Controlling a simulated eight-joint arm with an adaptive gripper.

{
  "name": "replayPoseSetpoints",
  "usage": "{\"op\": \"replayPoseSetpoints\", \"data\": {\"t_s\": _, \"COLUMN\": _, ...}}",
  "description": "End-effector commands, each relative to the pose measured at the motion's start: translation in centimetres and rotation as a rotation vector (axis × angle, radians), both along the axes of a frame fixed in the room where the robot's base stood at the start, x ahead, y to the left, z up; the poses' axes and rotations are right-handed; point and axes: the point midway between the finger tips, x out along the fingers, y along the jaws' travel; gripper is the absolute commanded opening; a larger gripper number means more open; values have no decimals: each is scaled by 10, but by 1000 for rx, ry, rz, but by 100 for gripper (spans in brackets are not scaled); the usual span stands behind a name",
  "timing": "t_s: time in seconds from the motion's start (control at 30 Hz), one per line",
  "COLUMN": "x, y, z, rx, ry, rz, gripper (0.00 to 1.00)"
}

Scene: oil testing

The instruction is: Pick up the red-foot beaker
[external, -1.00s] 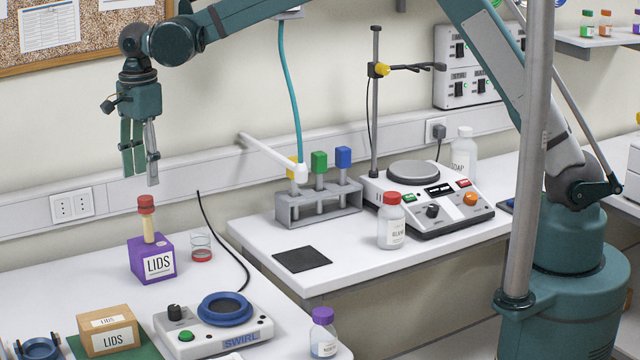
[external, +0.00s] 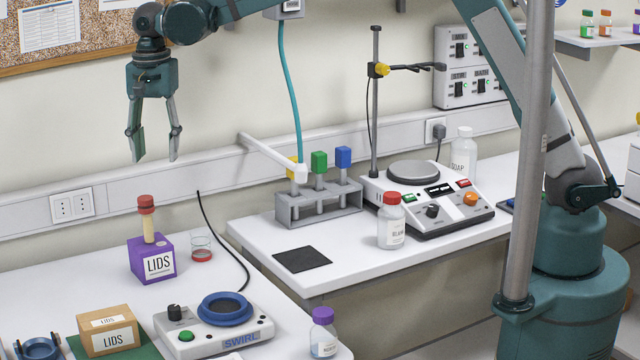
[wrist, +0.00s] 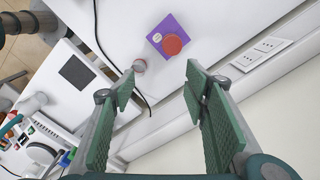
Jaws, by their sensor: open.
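The red-foot beaker (external: 201,248) is a small clear glass with a red base. In the wrist view the beaker (wrist: 139,66) shows small, beyond the left fingertip and left of the purple box (wrist: 163,32). My gripper (external: 154,158) is open and empty, pointing down, high above the bench and somewhat left of the beaker. Its two green-padded fingers (wrist: 158,82) are spread wide in the wrist view. Nothing hides the beaker.
A red-capped stick (external: 147,218) rises from the purple box, close to the beaker. A black cable (external: 228,240) runs behind and right of the beaker. The SWIRL device (external: 213,323) is in front, with a cardboard LIDS box (external: 107,331) to its left. The wall is close behind.

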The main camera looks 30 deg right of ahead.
Motion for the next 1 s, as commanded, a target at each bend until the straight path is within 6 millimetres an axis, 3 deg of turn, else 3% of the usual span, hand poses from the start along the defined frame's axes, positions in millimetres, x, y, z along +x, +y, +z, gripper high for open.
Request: {"op": "replayPoseSetpoints", "data": {"t_s": 1.0, "x": 11, "y": -78, "z": 0, "rx": -11, "ry": 8, "rz": 1376, "gripper": 45}}
